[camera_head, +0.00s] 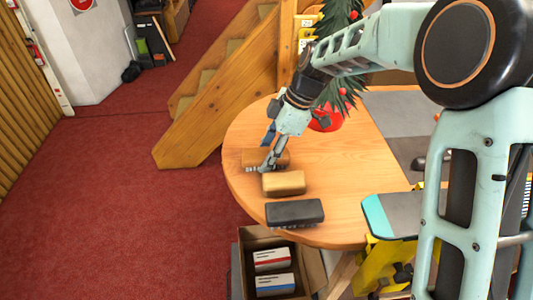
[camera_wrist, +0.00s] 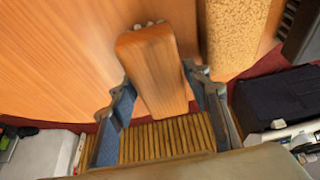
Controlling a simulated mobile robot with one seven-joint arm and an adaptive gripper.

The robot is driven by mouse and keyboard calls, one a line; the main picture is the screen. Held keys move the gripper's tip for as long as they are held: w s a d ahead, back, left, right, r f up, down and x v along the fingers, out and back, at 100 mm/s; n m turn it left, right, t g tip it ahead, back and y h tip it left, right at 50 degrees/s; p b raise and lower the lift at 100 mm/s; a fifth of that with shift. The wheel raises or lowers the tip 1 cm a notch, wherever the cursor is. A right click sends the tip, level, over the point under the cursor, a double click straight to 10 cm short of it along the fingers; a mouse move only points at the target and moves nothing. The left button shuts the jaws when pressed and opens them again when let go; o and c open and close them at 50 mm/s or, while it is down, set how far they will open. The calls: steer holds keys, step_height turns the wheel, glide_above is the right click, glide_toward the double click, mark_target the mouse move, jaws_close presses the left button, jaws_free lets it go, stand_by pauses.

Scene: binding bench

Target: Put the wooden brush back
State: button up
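The wooden brush (camera_wrist: 155,70) is a brown wooden block with rounded ends; a little of its pale bristles shows at the far end in the wrist view. In the head view the brush (camera_head: 252,157) is at the left side of the round table, partly hidden behind my gripper (camera_head: 266,168). In the wrist view my gripper (camera_wrist: 158,78) has one finger against each long side of the brush and looks shut on it. I cannot tell whether the brush touches the tabletop.
On the round wooden table (camera_head: 345,185), a tan block (camera_head: 284,183) and a dark grey block (camera_head: 295,213) lie in front of the brush. A red pot (camera_head: 327,120) with a plant stands behind. An open cardboard box (camera_head: 246,262) with cartons is below the front edge.

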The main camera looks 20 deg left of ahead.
steer(key=v, duration=1.2)
steer(key=shift+r, duration=0.2)
steer(key=shift+w, duration=0.1)
